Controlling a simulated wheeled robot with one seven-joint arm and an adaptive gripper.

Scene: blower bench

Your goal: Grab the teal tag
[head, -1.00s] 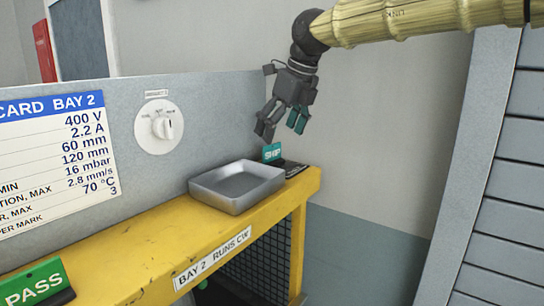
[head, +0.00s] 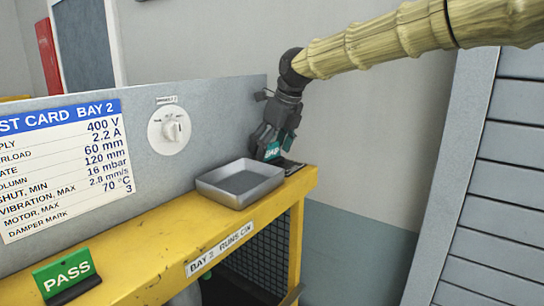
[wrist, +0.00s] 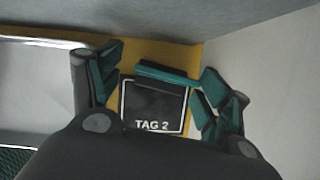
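The teal tag (head: 272,151) stands at the far right end of the yellow bench. In the wrist view its teal top edge (wrist: 167,73) lies between my two fingers, above a dark plate marked TAG 2 (wrist: 152,105). My gripper (head: 274,148) points down over the tag, with its fingers low around it. In the wrist view my gripper (wrist: 160,84) is open, with a finger on each side of the tag. A gap shows on the left; the right finger is very close, and I cannot tell if it touches. My fingers partly hide the tag in the head view.
A grey metal tray (head: 240,196) sits on the yellow bench (head: 150,240) just left of my gripper. A grey back panel (head: 215,115) with a dial (head: 170,130) rises behind. A green PASS sign (head: 67,272) stands at the front left. A pale wall is at the right.

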